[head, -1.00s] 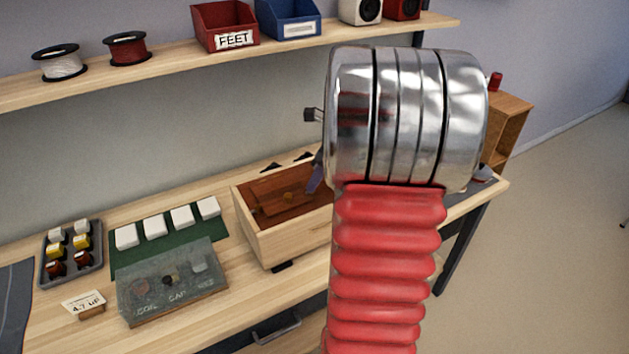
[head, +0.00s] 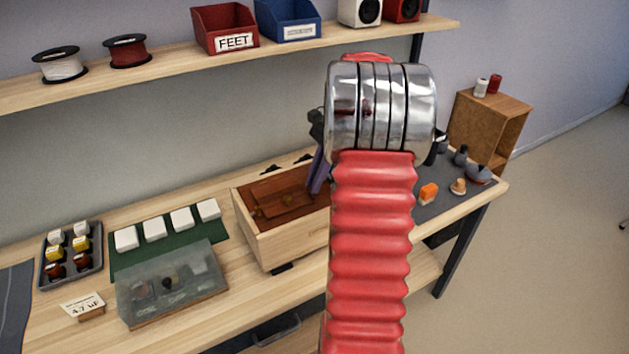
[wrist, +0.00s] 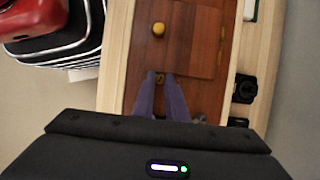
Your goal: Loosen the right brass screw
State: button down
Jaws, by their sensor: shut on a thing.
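The open-topped wooden speaker box (head: 290,245) stands on the bench, with a reddish-brown wooden panel (head: 268,190) in it. In the head view my gripper's purple fingers (head: 317,188) reach down into the box's right part, and my arm hides its right end. In the wrist view my gripper (wrist: 161,76) is shut on a small brass screw (wrist: 160,79) at the panel's edge; the fingertips partly cover it. A second, rounder brass piece (wrist: 158,29) sits farther up on the panel, clear of the fingers.
Left of the box are a green mat (head: 123,262) with white blocks, a clear-covered case (head: 170,292) and a parts tray (head: 44,276). A shelf (head: 180,66) with bins runs above. Small items, including an orange block (head: 428,193), stand on the bench's right end.

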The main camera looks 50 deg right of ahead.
jog(key=n+g, duration=0.1)
jog(key=n, duration=0.2)
jog(key=w+n+g, duration=0.1)
jog(key=n, duration=0.2)
jog(key=shift+d, duration=0.1)
jog(key=n+g, duration=0.1)
jog(key=n, duration=0.1)
jog(key=n+h, duration=0.1)
jog(key=n, duration=0.1)
jog(key=n+g, duration=0.1)
jog(key=n, duration=0.1)
jog(key=shift+w+a+n+g, duration=0.2)
jog(key=shift+w+n+g, duration=0.1)
jog(key=shift+n, duration=0.1)
jog(key=n+h, duration=0.1)
jog(key=n, duration=0.1)
jog(key=n+g, duration=0.1)
jog(key=n, duration=0.1)
jog(key=shift+w+a+n+h, duration=0.1)
jog(key=shift+a+n+h, duration=0.1)
jog(key=shift+n+h, duration=0.15)
jog(key=n, duration=0.1)
jog(key=n+h, duration=0.1)
jog(key=n, duration=0.1)
jog(key=n+h, duration=0.1)
jog(key=n, duration=0.1)
jog(key=shift+a, duration=0.3)
jog(key=c, duration=1.8)
grip_release()
jog(key=shift+o, duration=0.2)
